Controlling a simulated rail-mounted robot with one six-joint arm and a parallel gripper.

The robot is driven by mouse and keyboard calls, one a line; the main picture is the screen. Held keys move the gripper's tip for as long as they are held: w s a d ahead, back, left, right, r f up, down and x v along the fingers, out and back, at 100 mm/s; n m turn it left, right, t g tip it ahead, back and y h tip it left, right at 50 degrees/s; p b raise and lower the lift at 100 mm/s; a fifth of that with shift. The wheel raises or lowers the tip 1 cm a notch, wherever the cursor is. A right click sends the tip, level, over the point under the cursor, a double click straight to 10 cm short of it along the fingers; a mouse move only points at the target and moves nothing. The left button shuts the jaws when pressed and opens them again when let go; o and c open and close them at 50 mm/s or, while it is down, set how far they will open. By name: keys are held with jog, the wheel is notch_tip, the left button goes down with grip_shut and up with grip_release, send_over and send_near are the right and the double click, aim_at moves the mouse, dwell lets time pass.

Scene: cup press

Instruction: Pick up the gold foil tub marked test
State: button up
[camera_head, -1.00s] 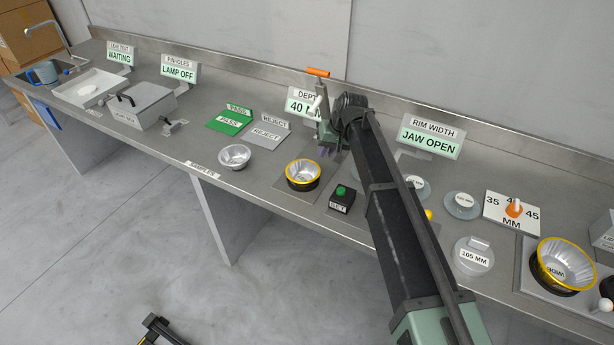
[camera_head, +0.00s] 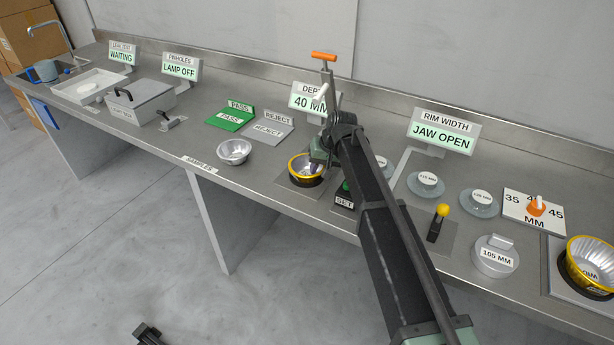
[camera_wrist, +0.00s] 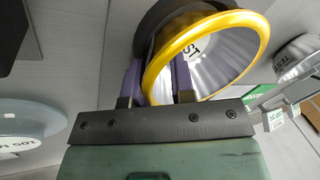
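The gold-rimmed foil tub (camera_head: 301,167) sits in a dark ring holder on the bench in the head view. In the wrist view the tub (camera_wrist: 228,72) shows its silver inside with part of a word ending in "ST". My gripper (camera_wrist: 157,82) has its two purple fingers apart. The tub's near rim passes between them, one finger outside the wall and one over the inside. I see no clear contact. In the head view my gripper (camera_head: 318,162) is at the tub's right side, its fingertips partly hidden.
A silver tub (camera_head: 234,151) stands to the left on the bench. A SET button box (camera_head: 343,200) is close on the right. The depth gauge with an orange handle (camera_head: 324,57) rises behind. A larger gold tub (camera_head: 592,262) is at the far right.

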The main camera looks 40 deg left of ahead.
grip_shut()
jog(key=shift+r, duration=0.1)
jog(key=shift+r+p, duration=0.7)
jog(key=shift+p, duration=0.05)
notch_tip(320, 180, up, 2)
jog(key=shift+r+p, duration=0.15)
jog(key=shift+p, duration=1.05)
jog(key=s+d, duration=0.2)
jog(key=s, duration=1.5)
jog(key=shift+s+d, duration=0.3)
jog(key=shift+s, duration=0.1)
